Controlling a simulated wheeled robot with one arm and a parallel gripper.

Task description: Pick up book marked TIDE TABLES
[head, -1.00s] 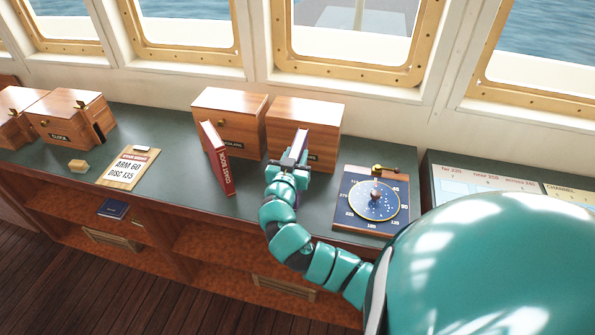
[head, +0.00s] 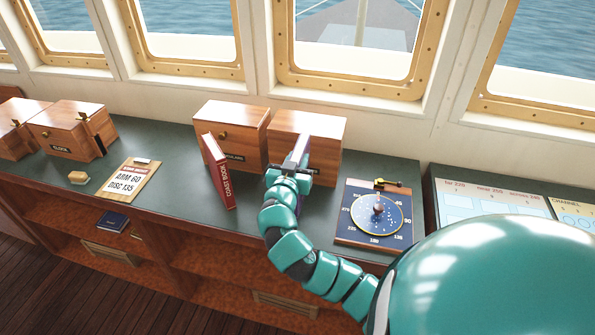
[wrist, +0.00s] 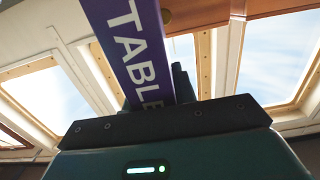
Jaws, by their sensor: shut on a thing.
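In the wrist view a purple book spine (wrist: 135,45) with the white letters "TABLE" rises from between the jaws of my gripper (wrist: 165,100). The rest of its lettering is out of frame. In the head view my gripper (head: 291,166) is shut on this book, in front of the right wooden box (head: 318,125). The book shows there only as a thin pale and dark edge (head: 300,150), mostly hidden by the gripper. I cannot tell whether its bottom touches the counter.
A red "COAST BOOK" (head: 219,172) stands just left, leaning against the left wooden box (head: 232,122). A blue dial board (head: 374,240) lies to the right. A dark blue book (head: 112,221) lies on the shelf below.

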